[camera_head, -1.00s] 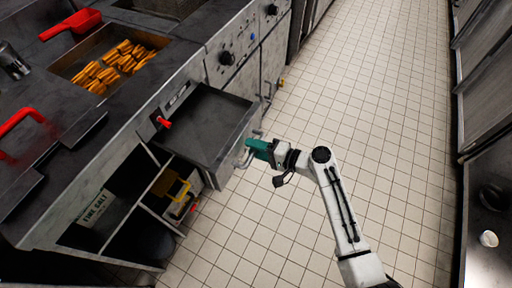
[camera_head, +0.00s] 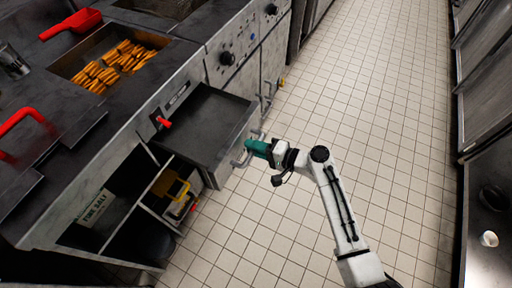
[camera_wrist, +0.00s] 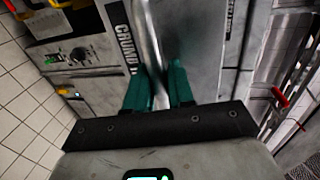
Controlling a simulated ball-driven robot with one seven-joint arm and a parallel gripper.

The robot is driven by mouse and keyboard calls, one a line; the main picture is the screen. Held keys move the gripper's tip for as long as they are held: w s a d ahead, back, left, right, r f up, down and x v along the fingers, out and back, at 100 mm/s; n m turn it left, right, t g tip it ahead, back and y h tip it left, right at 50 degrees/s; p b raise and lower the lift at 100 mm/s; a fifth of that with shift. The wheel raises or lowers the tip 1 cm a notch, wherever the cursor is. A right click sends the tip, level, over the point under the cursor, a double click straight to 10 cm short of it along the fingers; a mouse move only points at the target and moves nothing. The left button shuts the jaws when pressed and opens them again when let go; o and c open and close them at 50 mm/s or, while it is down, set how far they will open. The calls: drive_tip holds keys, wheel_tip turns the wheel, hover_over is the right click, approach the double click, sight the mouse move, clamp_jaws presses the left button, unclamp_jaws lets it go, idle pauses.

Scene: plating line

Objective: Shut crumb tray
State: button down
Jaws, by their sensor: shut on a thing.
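The crumb tray (camera_head: 205,122) is a dark, flat drawer that stands pulled out of the counter front in the head view. Its inside looks empty. My gripper (camera_head: 250,146) is at the tray's outer front, with teal fingers at the metal handle (camera_head: 239,161). In the wrist view my gripper (camera_wrist: 160,88) has its two teal fingers on either side of the handle bar (camera_wrist: 149,40), shut on it. Part of a label reading "CRUMB" (camera_wrist: 124,45) shows on the tray front beside the bar. The fingertips are partly hidden in the head view.
Below the tray is an open shelf with a yellow-handled container (camera_head: 177,190) and a "FINE SALT" box (camera_head: 95,206). A red-handled thing (camera_head: 163,122) is at the tray's back left. A basin of golden food (camera_head: 113,62) sits above. Tiled floor (camera_head: 370,110) is clear to the right.

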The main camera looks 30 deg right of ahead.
sight(226, 131)
drive_tip(key=r+b+x, duration=0.1)
drive_tip(key=b+x, duration=0.1)
drive_tip(key=x, duration=0.4)
drive_tip(key=r+b+x, duration=0.1)
drive_tip(key=b+x, duration=0.1)
drive_tip(key=x, duration=0.5)
drive_tip(key=r+b+x, duration=0.2)
drive_tip(key=b+x, duration=0.1)
drive_tip(key=x, duration=0.4)
drive_tip(key=shift+w+a, duration=0.35)
drive_tip(key=shift+w, duration=0.1)
drive_tip(key=shift+w+a, duration=0.2)
drive_tip(key=shift+w, duration=0.05)
drive_tip(key=shift+w+r, duration=0.15)
drive_tip(key=shift+w, duration=0.05)
drive_tip(key=shift+a, duration=0.1)
drive_tip(key=c, duration=1.1)
unclamp_jaws()
drive_tip(key=shift+w, duration=0.1)
drive_tip(key=p+v, duration=0.1)
drive_tip(key=v, duration=0.9)
drive_tip(key=shift+s+d, duration=0.25)
drive_tip(key=shift+s, duration=0.1)
